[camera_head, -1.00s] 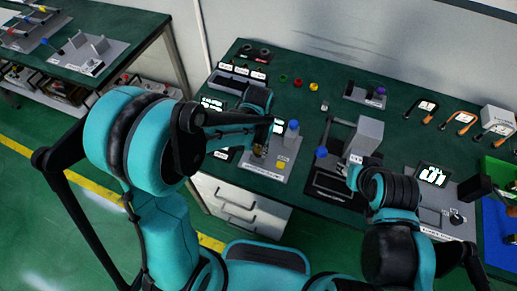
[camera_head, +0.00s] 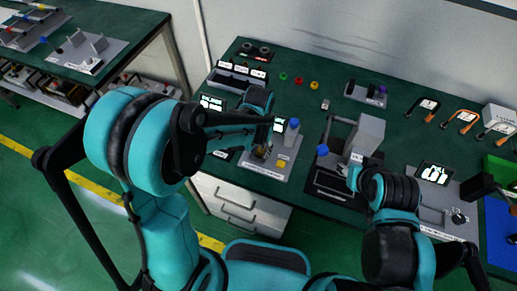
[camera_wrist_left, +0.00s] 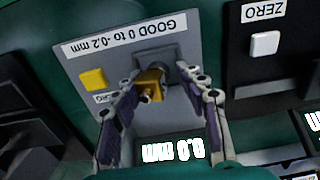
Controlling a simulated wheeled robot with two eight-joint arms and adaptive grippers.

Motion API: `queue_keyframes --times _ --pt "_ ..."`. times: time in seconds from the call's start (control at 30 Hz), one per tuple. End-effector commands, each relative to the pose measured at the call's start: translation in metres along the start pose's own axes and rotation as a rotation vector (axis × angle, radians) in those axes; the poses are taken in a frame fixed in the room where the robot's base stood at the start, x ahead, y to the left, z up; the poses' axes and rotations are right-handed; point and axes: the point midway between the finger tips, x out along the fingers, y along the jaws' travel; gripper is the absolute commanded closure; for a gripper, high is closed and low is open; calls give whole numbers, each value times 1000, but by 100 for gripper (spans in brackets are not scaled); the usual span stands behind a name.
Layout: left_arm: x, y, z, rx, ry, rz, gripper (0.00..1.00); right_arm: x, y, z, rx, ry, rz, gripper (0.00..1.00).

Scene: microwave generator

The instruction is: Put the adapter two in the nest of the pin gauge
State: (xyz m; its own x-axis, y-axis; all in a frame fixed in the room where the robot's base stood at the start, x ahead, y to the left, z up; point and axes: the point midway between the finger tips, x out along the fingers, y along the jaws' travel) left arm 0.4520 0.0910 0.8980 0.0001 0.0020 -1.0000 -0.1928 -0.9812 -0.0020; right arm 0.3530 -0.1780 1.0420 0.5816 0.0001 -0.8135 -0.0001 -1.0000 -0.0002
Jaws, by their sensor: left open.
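A brass-coloured adapter (camera_wrist_left: 152,84) sits at the grey pin gauge station (camera_wrist_left: 85,75), beside or in the dark round nest (camera_wrist_left: 182,74); I cannot tell how far it is seated. No label on it is readable. My left gripper (camera_wrist_left: 163,97) is open, with its fingers on either side of the adapter and a visible gap to the right finger. Contact at the left finger is unclear. In the head view my left gripper (camera_head: 260,151) is over the same station (camera_head: 262,168).
The station has a yellow button (camera_wrist_left: 93,78) and a blue-topped cylinder (camera_head: 292,131). A grey press-like device (camera_head: 367,134) with a blue knob (camera_head: 322,150) stands to the right. Coloured rings (camera_head: 298,81) lie farther back. Green tabletop behind the station is mostly clear.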

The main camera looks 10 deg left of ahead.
Motion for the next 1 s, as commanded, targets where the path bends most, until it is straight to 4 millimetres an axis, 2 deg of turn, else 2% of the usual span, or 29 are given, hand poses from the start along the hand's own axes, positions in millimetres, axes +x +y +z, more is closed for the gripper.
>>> queue_keyframes --times 0.23,0.37,0.47,0.8,1.0 --pt "-1 0 0 0 0 0 56 -1 0 -1 0 0 0 60" --pt "-12 0 0 0 0 0 56 -10 0 -7 0 0 0 60" --pt "-30 0 0 0 0 0 56 -16 0 -12 0 0 0 60" --pt "-106 0 0 0 0 0 56 -36 0 -26 0 0 0 60" --pt "-128 0 0 0 0 0 56 -40 0 -28 0 0 0 60"
